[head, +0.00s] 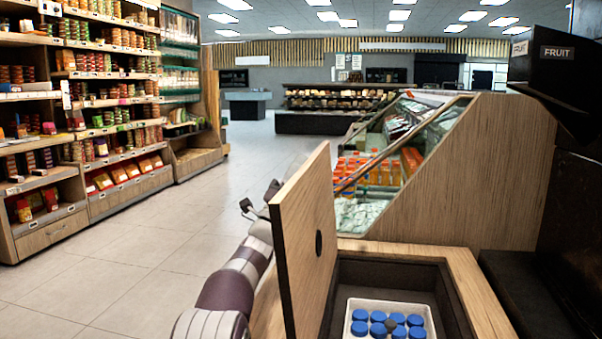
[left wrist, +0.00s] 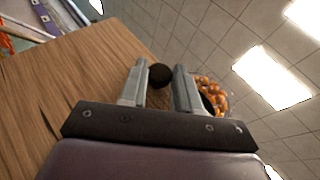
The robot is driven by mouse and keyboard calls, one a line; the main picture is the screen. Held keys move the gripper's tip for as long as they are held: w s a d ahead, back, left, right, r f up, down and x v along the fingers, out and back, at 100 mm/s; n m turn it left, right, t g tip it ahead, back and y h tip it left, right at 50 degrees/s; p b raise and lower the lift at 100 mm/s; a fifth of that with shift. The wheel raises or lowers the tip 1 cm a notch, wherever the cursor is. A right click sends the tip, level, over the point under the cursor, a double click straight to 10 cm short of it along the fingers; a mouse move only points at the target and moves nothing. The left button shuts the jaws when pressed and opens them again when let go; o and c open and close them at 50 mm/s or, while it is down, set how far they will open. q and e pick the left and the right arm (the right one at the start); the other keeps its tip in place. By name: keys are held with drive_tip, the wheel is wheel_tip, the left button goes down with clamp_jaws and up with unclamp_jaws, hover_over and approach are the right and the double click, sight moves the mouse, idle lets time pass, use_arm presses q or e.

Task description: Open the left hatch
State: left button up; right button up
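The left hatch (head: 305,240) is a light wooden panel standing upright, swung up at the left edge of an open compartment (head: 390,275). A dark round spot (head: 318,243), a hole or knob, shows on its face. My left arm comes up on the left side of the hatch, and my left gripper (head: 258,199) is beside its far edge, partly hidden. In the left wrist view, my left gripper (left wrist: 160,88) has its fingers apart. The wooden panel (left wrist: 90,80) fills the left, and a dark round part (left wrist: 161,75) shows between the fingertips; contact is unclear. My right gripper is out of view.
A white tray (head: 351,325) of blue-capped bottles (head: 398,332) sits in the compartment. A wood-sided display case (head: 470,180) stands behind. A dark unit (head: 555,75) marked FRUIT is at right. Oranges (left wrist: 208,95) show beyond my gripper. The floor (head: 130,260) at left is clear.

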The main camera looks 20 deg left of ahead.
use_arm(q)
drive_tip(key=shift+o, duration=1.4)
drive_tip(key=p+v, duration=0.1)
drive_tip(key=v, duration=1.1)
drive_tip(key=shift+s+f, duration=0.15)
drive_tip(key=shift+f, duration=0.25)
